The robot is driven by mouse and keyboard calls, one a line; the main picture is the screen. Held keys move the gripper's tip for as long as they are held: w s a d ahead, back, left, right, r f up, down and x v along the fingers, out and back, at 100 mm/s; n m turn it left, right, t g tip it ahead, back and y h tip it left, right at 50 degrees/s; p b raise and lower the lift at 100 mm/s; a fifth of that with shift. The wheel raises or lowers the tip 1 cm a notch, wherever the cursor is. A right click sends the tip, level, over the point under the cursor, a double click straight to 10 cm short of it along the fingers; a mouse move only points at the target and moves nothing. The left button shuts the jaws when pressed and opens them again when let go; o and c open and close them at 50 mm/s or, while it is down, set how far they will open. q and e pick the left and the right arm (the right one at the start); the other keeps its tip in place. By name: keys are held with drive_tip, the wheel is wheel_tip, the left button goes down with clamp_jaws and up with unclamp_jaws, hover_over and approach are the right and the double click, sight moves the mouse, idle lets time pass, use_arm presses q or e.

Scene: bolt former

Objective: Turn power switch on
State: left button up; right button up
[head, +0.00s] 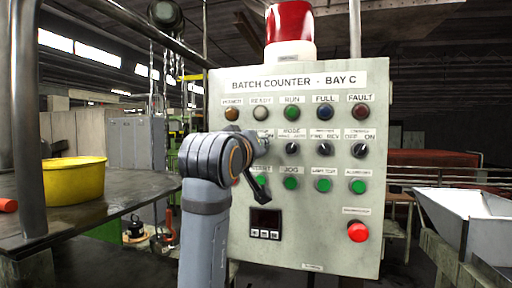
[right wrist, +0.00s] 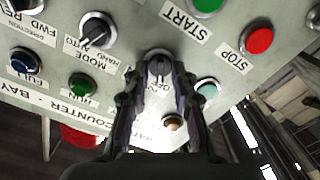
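The power switch (right wrist: 158,68) is a black rotary knob in a light metal ring on the grey control panel (head: 318,225). In the right wrist view the panel appears upside down. My right gripper (right wrist: 157,76) is open, with one dark finger on each side of the switch and a gap between them. The fingertips are close to the knob; I cannot tell whether they touch it. Its label is partly covered, and I cannot clearly read the knob's position. In the head view my right arm hides most of this switch. My left gripper is not in view.
Beside the switch are the mode knob (right wrist: 96,32), a green start button (right wrist: 207,4) and a red stop button (right wrist: 259,41). A red emergency button (head: 358,232) sits low on the panel. A yellow bowl (head: 74,182) stands on the table at left.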

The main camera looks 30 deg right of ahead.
clamp_jaws()
drive_tip(key=shift+m, duration=0.4)
drive_tip(key=m, duration=1.1)
drive_tip(key=shift+s+d, duration=0.15)
idle(0.4)
drive_tip(key=o, duration=0.7)
unclamp_jaws()
